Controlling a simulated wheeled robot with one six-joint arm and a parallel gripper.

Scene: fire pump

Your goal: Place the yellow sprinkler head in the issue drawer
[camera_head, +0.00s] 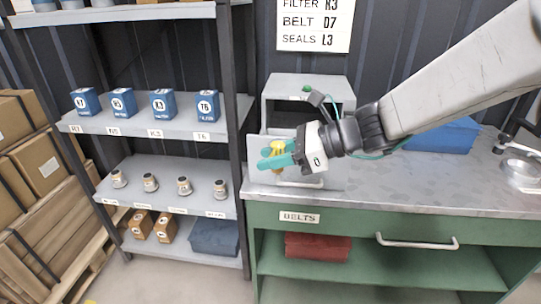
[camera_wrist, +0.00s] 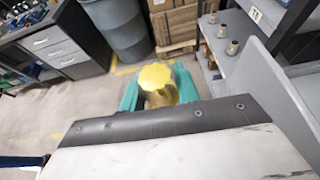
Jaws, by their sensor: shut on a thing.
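The yellow sprinkler head (camera_head: 277,149) is held between the teal fingers of my gripper (camera_head: 276,160). In the wrist view, its round yellow top (camera_wrist: 156,76) shows between the two fingers (camera_wrist: 158,92). A small grey cabinet (camera_head: 308,87) with a green mark stands on the bench. A light grey drawer front with a handle (camera_head: 302,184) juts out below it, and I take it for the issue drawer. My gripper is in front of or above this drawer and hides much of it. I cannot tell whether the head is over its inside.
The green bench (camera_head: 375,218) has a drawer labelled BELTS. A blue bin (camera_head: 443,135) is on its top. A shelf rack (camera_head: 160,190) at left holds blue boxes and several metal fittings. In the wrist view, open floor (camera_wrist: 60,120) lies below.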

